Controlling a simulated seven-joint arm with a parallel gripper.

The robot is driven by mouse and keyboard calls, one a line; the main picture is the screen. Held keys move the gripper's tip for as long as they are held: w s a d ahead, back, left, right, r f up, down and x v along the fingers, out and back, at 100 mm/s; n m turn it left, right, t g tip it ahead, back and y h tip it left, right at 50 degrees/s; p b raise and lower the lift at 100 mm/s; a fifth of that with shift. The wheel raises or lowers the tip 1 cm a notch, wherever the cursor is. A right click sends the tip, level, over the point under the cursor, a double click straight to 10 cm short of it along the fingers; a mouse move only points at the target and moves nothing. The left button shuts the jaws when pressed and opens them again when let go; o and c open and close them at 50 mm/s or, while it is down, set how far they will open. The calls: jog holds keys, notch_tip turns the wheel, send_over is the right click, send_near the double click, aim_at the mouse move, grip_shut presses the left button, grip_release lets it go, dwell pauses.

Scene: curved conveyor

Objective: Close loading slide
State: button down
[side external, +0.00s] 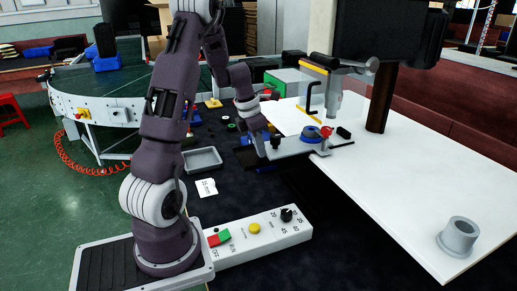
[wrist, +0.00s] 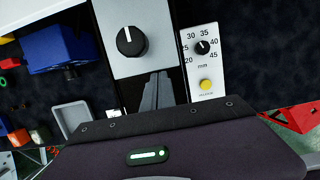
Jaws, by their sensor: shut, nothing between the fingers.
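A light grey flat plate (wrist: 110,20) with a round black knob (wrist: 131,41) is in the wrist view, just beyond my fingertips; it looks like the loading slide. In the side external view the slide (side external: 294,148) sticks out to the left from under the press, past the white table's edge. My gripper (wrist: 155,90) is shut and empty, its dark fingers close to the plate's near edge, below the knob. Whether they touch the plate, I cannot tell. In the side external view my gripper (side external: 262,154) is at the slide's left end, partly hidden.
The press (side external: 320,92) stands on the white table (side external: 400,200). A control box (side external: 262,236) with a dial and buttons lies in front. A grey tray (side external: 203,160) and a blue block (wrist: 55,48) are nearby. A round conveyor (side external: 100,92) is at the left.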

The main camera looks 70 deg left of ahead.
aim_at(285, 149)
jog(key=w, duration=0.7)
jog(key=shift+w, duration=0.45)
jog(key=shift+r, duration=0.1)
